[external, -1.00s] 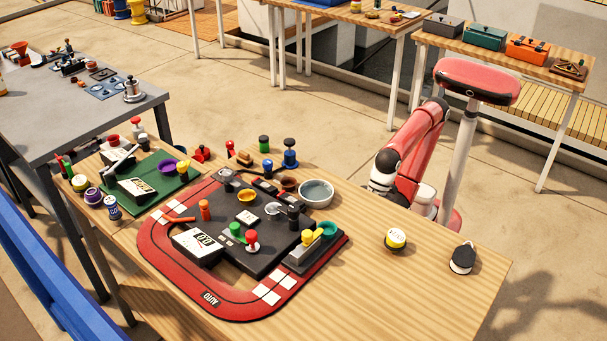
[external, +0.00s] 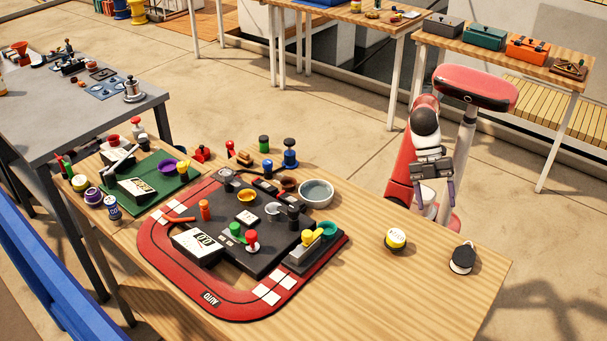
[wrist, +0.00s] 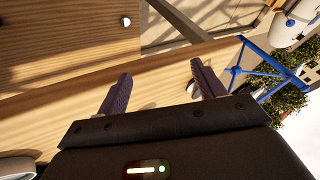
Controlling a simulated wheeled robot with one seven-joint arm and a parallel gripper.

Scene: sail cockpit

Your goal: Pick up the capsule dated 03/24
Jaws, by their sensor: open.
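No date is readable on either, so I cannot tell which is dated 03/24. My gripper (external: 434,198) is open and empty, behind the table's far edge, above and right of the yellow-and-white capsule in the picture. In the wrist view my gripper (wrist: 163,88) shows two purple-grey fingers spread apart with nothing held between them.
A red track board (external: 170,275) with a dark centre, a scale and several coloured pieces fills the table's middle. A grey bowl (external: 316,193) stands at its far side. A green board (external: 150,190) lies at the left. Bare wood surrounds the two capsules.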

